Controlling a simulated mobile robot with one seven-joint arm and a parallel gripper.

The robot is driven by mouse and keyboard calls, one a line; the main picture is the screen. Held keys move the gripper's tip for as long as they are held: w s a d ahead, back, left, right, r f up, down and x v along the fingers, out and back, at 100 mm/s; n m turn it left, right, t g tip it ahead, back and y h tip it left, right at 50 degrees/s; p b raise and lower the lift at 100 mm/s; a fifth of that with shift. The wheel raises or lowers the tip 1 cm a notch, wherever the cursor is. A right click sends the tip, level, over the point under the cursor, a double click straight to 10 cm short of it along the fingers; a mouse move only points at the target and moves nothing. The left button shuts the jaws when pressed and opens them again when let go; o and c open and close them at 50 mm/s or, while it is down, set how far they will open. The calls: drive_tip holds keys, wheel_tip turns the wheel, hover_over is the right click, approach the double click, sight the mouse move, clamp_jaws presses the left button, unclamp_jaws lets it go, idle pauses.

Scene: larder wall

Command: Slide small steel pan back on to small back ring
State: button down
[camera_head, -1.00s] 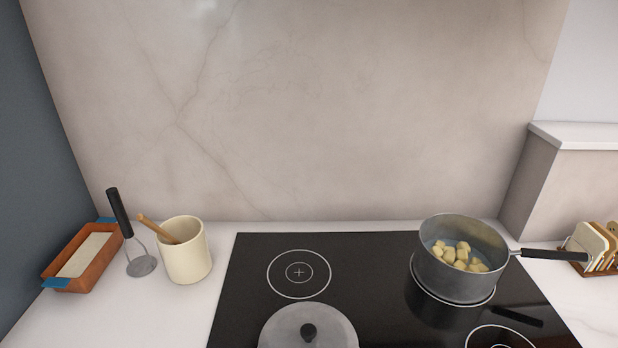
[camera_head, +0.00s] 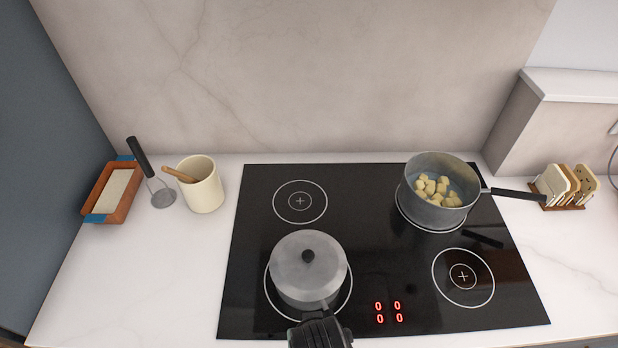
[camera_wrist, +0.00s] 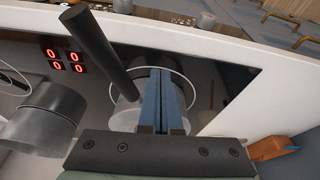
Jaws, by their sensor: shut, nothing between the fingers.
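The small steel pan (camera_head: 308,285) stands on the front left ring of the hob, with its grey lid and black knob on. The small back ring (camera_head: 300,201) at the back left is empty. In the camera_head view, a broad black form at the bottom edge covers the near side of the pan, where a handle bracket shows. I cannot make out the jaws there. In the camera_wrist view, my gripper (camera_wrist: 162,75) has its blue fingers together, shut and empty. A black handle (camera_wrist: 92,45) slants to their left, apart from them.
A pan of potato cubes (camera_head: 437,215) stands on the back right ring, its handle pointing right. The front right ring (camera_head: 463,276) is clear.

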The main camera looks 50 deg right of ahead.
drive_tip(key=x, duration=0.4)
drive_tip(key=shift+w+d+f, duration=0.1)
drive_tip(key=shift+f, duration=0.25)
drive_tip(key=shift+w+d+f+p, duration=0.15)
drive_tip(key=shift+w+d+p, duration=0.5)
drive_tip(key=shift+w+d, duration=0.8)
drive_tip(key=shift+w, duration=0.05)
drive_tip(key=shift+f, duration=0.1)
